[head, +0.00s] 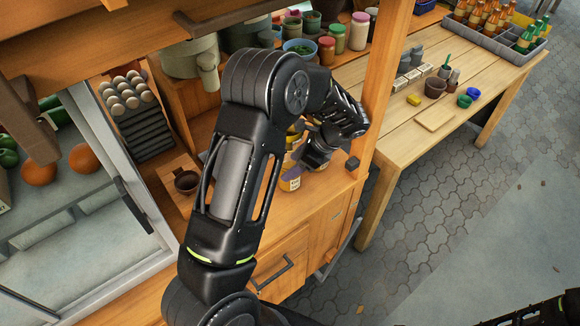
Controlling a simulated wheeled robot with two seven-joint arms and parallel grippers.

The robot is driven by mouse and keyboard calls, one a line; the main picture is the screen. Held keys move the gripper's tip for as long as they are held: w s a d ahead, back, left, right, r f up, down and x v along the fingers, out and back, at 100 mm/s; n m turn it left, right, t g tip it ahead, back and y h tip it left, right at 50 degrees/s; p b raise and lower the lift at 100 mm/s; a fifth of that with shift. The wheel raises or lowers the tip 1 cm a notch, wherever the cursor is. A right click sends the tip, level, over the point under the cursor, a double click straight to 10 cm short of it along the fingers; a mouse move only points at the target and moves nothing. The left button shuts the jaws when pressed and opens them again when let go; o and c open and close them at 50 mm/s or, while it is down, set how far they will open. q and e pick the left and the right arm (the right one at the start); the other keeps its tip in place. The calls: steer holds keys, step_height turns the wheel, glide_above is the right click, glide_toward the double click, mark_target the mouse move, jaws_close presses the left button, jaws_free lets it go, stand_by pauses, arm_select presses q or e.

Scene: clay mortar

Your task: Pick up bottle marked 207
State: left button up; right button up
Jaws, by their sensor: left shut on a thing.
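My left arm reaches over the wooden counter, and its gripper (318,156) is low at the counter's right end. It is shut on a bottle, mostly hidden by the gripper and arm. A yellow bottle or jar with a purple band (291,180) shows just left of the fingers. More yellow containers are partly hidden behind the arm. No number can be read, so I cannot tell which is marked 207. My right gripper is out of view.
A wooden post (386,85) stands right beside the gripper. Jars with coloured lids (337,38) stand behind. A brown cup (187,181) and an egg rack (127,95) are at left. A wooden table (400,125) with small pots and a bottle crate (495,42) is at right.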

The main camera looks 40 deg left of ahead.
arm_select(q)
steer(key=shift+r, duration=0.15)
step_height(320, 180, up, 9)
steer(key=shift+f+b, duration=0.1)
steer(key=shift+b, duration=1.05)
steer(key=shift+r, duration=0.5)
